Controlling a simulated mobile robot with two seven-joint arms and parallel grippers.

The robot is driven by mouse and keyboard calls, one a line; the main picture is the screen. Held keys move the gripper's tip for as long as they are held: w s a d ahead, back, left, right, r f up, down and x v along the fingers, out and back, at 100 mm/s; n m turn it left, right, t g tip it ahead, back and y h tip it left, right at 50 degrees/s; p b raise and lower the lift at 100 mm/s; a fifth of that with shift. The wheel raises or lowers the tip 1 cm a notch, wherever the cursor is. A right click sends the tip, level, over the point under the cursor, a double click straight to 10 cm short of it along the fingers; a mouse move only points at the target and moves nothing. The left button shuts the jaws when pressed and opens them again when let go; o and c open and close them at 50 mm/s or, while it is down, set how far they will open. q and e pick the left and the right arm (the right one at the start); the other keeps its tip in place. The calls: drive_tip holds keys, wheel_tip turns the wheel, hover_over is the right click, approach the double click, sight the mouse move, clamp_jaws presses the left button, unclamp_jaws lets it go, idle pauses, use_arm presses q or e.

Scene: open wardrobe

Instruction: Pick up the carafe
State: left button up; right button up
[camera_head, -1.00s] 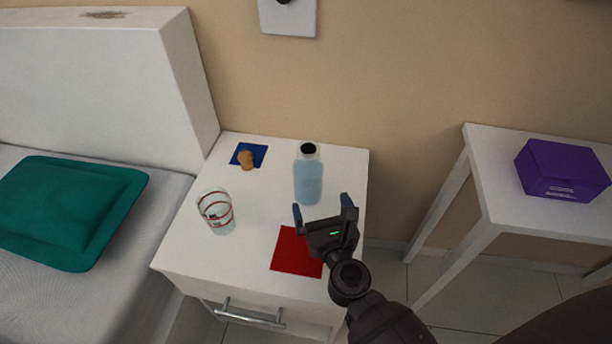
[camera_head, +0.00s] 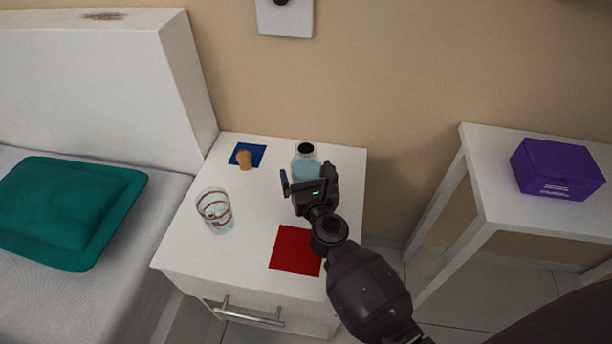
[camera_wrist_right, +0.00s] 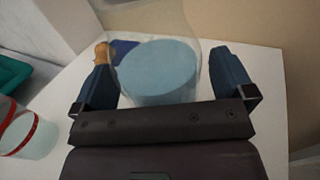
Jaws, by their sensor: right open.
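The carafe (camera_head: 306,166) is a clear bottle with light blue liquid and a dark top. It stands upright near the back of the white nightstand (camera_head: 258,211). My right gripper (camera_head: 309,182) is open in front of it and hides its lower part in the head view. In the right wrist view the carafe (camera_wrist_right: 160,72) shows between the two blue fingers of the gripper (camera_wrist_right: 175,88). Whether the fingers touch it I cannot tell. My left gripper is not in view.
A glass with red bands (camera_head: 214,211) stands left of the gripper. A cork-coloured stopper (camera_head: 244,159) is on a blue square (camera_head: 259,150) at the back left. A red square (camera_head: 295,250) lies at the front. A purple box (camera_head: 556,169) is on a side table (camera_head: 490,180).

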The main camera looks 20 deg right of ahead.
sight(309, 157)
drive_tip(key=c, duration=1.3)
drive_tip(key=shift+r, duration=0.1)
drive_tip(key=shift+r, duration=0.1)
drive_tip(key=shift+w+r, duration=0.1)
drive_tip(key=shift+r, duration=0.15)
wheel_tip(309, 157, up, 4)
drive_tip(key=p, duration=0.3)
drive_tip(key=shift+w, duration=0.1)
wheel_tip(309, 157, up, 3)
drive_tip(key=shift+p, duration=1.05)
use_arm(q)
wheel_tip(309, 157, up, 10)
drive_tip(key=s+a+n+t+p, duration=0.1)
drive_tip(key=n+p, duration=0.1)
drive_tip(key=p, duration=0.8)
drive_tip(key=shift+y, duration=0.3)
use_arm(e)
drive_tip(key=shift+s+r, duration=0.2)
drive_tip(key=shift+r, duration=5.95)
